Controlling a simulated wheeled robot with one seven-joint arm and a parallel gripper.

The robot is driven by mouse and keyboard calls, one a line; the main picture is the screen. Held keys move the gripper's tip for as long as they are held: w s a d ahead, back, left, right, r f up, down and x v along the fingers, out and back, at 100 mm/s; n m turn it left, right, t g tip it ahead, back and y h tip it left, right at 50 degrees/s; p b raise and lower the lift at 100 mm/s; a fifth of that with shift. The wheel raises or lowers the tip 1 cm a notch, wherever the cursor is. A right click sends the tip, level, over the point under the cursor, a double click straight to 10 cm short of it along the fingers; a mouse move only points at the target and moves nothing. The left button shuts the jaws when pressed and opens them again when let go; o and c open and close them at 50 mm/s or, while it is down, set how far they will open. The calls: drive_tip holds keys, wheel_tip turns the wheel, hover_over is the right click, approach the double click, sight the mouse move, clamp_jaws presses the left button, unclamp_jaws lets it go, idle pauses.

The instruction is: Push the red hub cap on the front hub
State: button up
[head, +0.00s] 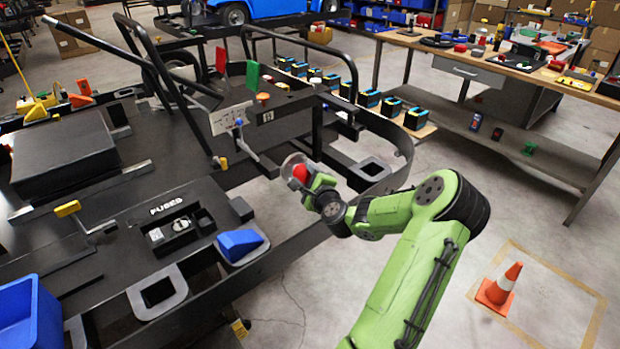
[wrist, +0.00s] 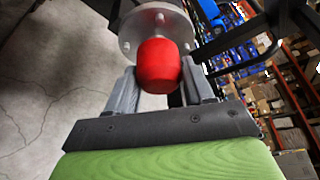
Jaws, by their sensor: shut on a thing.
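The red hub cap (head: 301,172) is at the front hub (head: 288,165), a round grey metal flange on the kart frame. In the wrist view the cap (wrist: 158,66) lies between the two grey fingers of my gripper (wrist: 160,85), which is shut on it. The bolted flange of the hub (wrist: 130,44) is right behind the cap, and the cap appears lined up with its centre. I cannot tell whether the cap is seated or only close to it. In the head view my gripper (head: 312,184) hides part of the cap.
The black kart frame (head: 392,172) curves around close beside the hub. A blue wedge (head: 240,244) and a black box (head: 66,158) are at the left. A workbench (head: 480,68) with parts stands at the back right. A traffic cone (head: 498,290) stands on open floor at the right.

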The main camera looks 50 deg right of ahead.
drive_tip(key=shift+w+d+p, duration=0.15)
drive_tip(key=shift+w+p, duration=0.15)
drive_tip(key=shift+w, duration=0.35)
drive_tip(key=o, duration=1.1)
drive_tip(key=b+v, duration=0.6)
drive_tip(key=v, duration=0.9)
drive_tip(key=shift+s+a+b, duration=0.3)
drive_tip(key=shift+b, duration=0.05)
drive_tip(key=shift+r, duration=0.1)
